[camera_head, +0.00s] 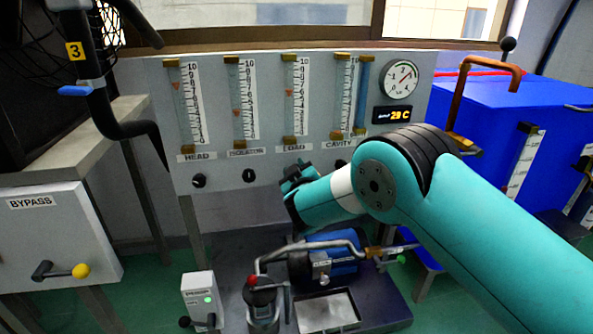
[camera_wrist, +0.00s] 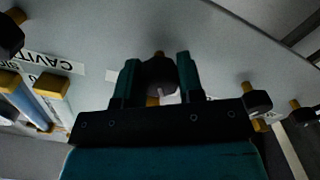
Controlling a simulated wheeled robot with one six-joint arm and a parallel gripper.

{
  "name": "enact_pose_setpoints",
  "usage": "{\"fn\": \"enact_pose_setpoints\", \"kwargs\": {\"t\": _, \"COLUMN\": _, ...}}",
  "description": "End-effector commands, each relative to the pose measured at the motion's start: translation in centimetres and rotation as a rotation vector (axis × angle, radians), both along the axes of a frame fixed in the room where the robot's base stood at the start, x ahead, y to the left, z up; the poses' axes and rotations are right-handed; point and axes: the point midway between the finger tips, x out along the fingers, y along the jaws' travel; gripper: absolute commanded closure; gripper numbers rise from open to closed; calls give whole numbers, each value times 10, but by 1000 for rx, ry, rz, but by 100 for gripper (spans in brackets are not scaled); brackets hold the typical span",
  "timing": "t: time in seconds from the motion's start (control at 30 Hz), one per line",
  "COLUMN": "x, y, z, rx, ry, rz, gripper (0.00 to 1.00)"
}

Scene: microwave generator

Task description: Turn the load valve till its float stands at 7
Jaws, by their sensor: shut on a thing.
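The load flow tube (camera_head: 289,115) stands on the grey panel above the LOAD label. Its small red float (camera_head: 289,93) sits in the upper half, near the 6 to 7 marks; the exact reading is too small to tell. My gripper (camera_head: 297,172) is at the panel just below that label and hides the load valve in the head view. In the wrist view, my gripper (camera_wrist: 157,75) has its two fingers on either side of the dark load valve knob (camera_wrist: 158,74) and is shut on it.
Neighbouring knobs are the isolating one (camera_head: 249,175) and the head one (camera_head: 199,181) to the left, and the cavity knob (camera_wrist: 10,35) close by in the wrist view. Below the panel, a bent metal pipe (camera_head: 312,245) and a blue motor (camera_head: 334,262) stand on a dark base.

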Motion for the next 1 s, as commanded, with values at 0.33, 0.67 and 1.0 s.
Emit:
{"fn": "enact_pose_setpoints", "kwargs": {"t": 0.33, "x": 0, "y": 0, "z": 0, "rx": -1, "ry": 0, "rz": 0, "gripper": 53}}
{"fn": "enact_pose_setpoints", "kwargs": {"t": 0.67, "x": -1, "y": 0, "z": 0, "rx": 0, "ry": 0, "rz": 0, "gripper": 39}}
{"fn": "enact_pose_setpoints", "kwargs": {"t": 1.0, "x": -45, "y": -11, "z": -1, "rx": -5, "ry": 4, "rz": 3, "gripper": 39}}
